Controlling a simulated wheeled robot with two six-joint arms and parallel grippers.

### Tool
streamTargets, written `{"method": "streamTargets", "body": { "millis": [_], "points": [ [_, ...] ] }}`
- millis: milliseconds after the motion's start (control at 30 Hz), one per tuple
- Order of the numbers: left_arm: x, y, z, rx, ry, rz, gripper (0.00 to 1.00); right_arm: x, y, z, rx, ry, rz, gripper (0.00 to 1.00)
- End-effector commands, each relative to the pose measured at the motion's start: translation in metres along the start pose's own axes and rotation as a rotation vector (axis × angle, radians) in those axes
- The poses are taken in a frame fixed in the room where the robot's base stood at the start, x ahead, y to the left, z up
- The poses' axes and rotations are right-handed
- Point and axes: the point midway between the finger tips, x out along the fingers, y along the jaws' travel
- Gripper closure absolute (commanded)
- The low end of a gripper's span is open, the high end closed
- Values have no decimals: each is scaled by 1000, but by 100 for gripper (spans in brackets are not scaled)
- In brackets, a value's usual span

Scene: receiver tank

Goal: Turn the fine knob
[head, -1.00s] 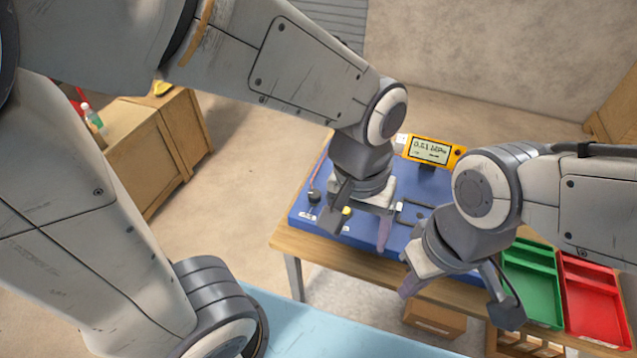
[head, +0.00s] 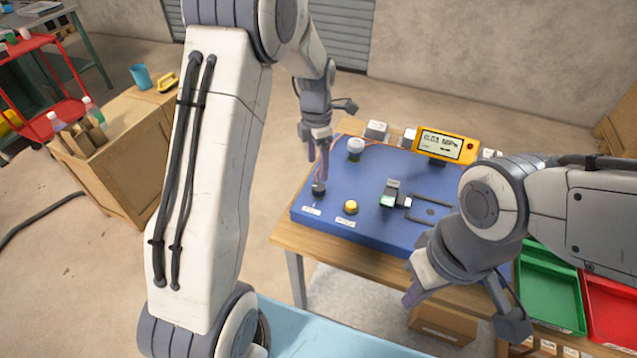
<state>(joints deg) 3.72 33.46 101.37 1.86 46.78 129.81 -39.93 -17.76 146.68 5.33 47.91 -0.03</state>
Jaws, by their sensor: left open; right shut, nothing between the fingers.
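A blue panel (head: 385,228) lies on a wooden table. It carries a dark knob (head: 319,189) at its front left, a yellow knob (head: 351,207) to the right of that, and a white-topped round part (head: 356,147) behind them. The small labels are too small to read, so I cannot tell which knob is the fine one. My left gripper (head: 317,168) is open, pointing down, with a fingertip just above or beside the dark knob; contact is unclear. My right gripper (head: 411,297) is shut and empty in front of the panel's front edge.
A yellow gauge (head: 446,146) with a lit display stands at the panel's back. A grey block (head: 390,194) with a green part sits mid-panel. Green (head: 549,290) and red (head: 612,305) trays are at right. A wooden crate (head: 120,165) stands left, beyond open floor.

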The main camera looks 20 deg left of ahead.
Motion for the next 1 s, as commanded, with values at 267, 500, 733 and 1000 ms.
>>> {"method": "streamTargets", "body": {
  "millis": [267, 500, 733, 1000],
  "points": [
    [52, -2, 0, 4, 3, -4, 22, -7, 0, 0, 0, 0, 0, 100],
    [74, -1, 0, 4, 1, -2, 22, -10, -1, 0, 0, 0, 0, 100],
    [76, -1, 0, 5, 0, 0, 22, -9, -1, 0, 0, 0, 0, 100],
    [76, -1, 0, 5, 0, 0, 98, -9, -1, 0, 0, 0, 0, 100]
  ]
}}
